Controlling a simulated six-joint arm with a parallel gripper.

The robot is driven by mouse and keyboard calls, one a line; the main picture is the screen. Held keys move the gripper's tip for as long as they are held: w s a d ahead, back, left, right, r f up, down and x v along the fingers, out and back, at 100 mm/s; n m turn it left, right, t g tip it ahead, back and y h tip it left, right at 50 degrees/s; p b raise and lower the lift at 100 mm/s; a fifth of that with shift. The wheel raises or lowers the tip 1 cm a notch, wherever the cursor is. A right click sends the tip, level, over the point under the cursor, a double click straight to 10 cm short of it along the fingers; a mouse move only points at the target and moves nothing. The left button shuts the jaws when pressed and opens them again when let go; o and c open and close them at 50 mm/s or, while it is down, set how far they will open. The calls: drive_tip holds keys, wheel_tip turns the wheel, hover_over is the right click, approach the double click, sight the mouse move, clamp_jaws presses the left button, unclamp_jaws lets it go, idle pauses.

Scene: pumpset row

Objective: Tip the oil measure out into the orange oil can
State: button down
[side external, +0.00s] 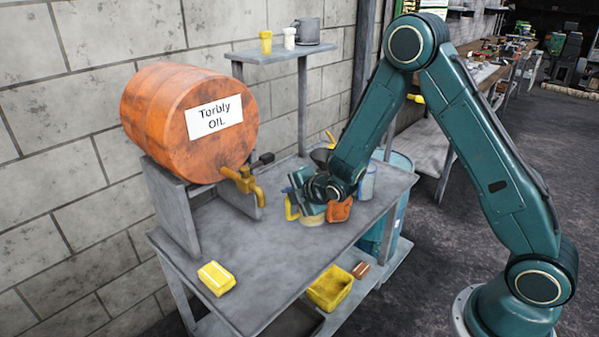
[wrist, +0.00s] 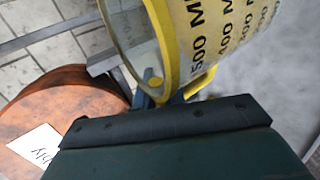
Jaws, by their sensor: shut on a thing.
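The oil measure (side external: 312,219) is a cream jug with a yellow handle, low over the bench top and largely hidden by my gripper (side external: 310,195), which is shut on it. In the wrist view the measure (wrist: 222,35) is close up, with a yellow rim and black millilitre marks. Its contents cannot be made out. The orange oil can (side external: 340,211) is just right of my gripper in the side view, partly covered by my wrist. Whether the measure touches the bench or the can is unclear.
A large orange drum (side external: 165,120) with a brass tap (side external: 243,182) lies on a stand at the left. A blue-grey mug (side external: 368,184) and a dark funnel-like thing (side external: 321,156) stand behind my wrist. A yellow block (side external: 216,277) lies front left. The bench's middle (side external: 265,255) is clear.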

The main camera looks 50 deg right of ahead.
drive_tip(key=w+d+f+m+g+h, duration=0.1)
drive_tip(key=w+d+f+m+h, duration=0.1)
drive_tip(key=w, duration=0.5)
drive_tip(key=w+d+f+m+g+h, duration=0.1)
drive_tip(key=w+d+f+m+h, duration=0.2)
drive_tip(key=w+d, duration=0.3)
drive_tip(key=shift+w+d+f+m+h, duration=0.3)
drive_tip(key=shift+w+d+f+m, duration=0.15)
drive_tip(key=shift+f+m, duration=0.25)
drive_tip(key=shift+r, duration=0.15)
drive_tip(key=shift+s+d+r+m, duration=0.25)
drive_tip(key=shift+r+m, duration=0.05)
drive_tip(key=shift+r, duration=0.15)
drive_tip(key=s+d+r+m+t+y, duration=0.3)
drive_tip(key=s+d+r+m+t, duration=0.5)
drive_tip(key=r, duration=0.4)
drive_tip(key=shift+s+d+m+t+y, duration=0.3)
drive_tip(key=shift+s+d+m+y, duration=0.1)
drive_tip(key=shift+s+d+m, duration=0.5)
idle(2.0)
